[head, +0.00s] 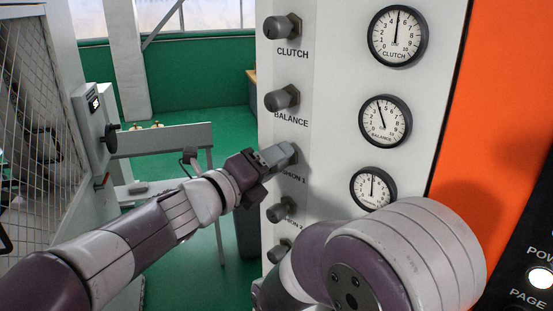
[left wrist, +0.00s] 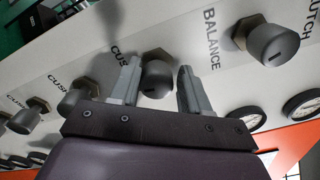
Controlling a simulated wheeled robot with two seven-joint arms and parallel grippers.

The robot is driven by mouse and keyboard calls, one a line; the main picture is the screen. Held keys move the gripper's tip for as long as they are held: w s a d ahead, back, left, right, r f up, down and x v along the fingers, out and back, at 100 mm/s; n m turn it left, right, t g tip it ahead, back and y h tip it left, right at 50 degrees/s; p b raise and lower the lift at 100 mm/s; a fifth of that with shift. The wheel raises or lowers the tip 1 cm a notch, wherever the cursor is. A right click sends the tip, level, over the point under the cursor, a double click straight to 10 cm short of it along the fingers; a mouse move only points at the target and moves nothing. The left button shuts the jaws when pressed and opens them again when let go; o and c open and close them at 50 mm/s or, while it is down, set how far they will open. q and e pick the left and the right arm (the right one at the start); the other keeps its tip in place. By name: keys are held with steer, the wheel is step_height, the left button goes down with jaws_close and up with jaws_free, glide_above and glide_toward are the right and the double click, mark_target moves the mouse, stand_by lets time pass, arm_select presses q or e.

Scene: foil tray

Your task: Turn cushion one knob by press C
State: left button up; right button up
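The cushion 1 knob (head: 291,151) is a dark grey knob on the white panel, third from the top, with its label partly hidden by my gripper. In the left wrist view the knob (left wrist: 158,78) sits between the two fingers. My left gripper (head: 277,157) is at this knob, its fingers pointing at the panel. In the left wrist view the left gripper (left wrist: 159,74) is open around the knob, with a small gap at the right finger; whether the left finger touches cannot be told. My right arm fills the lower right of the head view; its gripper is not seen.
The balance knob (head: 282,98) and clutch knob (head: 282,27) are above, the cushion 2 knob (head: 279,209) below. The cushion 1 gauge (head: 373,188) is at the right, its needle near upright. A grey-framed mesh guard (head: 30,90) stands at the left.

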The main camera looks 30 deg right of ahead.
arm_select(q)
steer(key=shift+w+f, duration=0.1)
steer(key=shift+w, duration=0.1)
steer(key=c, duration=0.5)
steer(key=shift+c, duration=0.5)
steer(key=shift+s+d, duration=0.1)
steer(key=shift+n, duration=0.3)
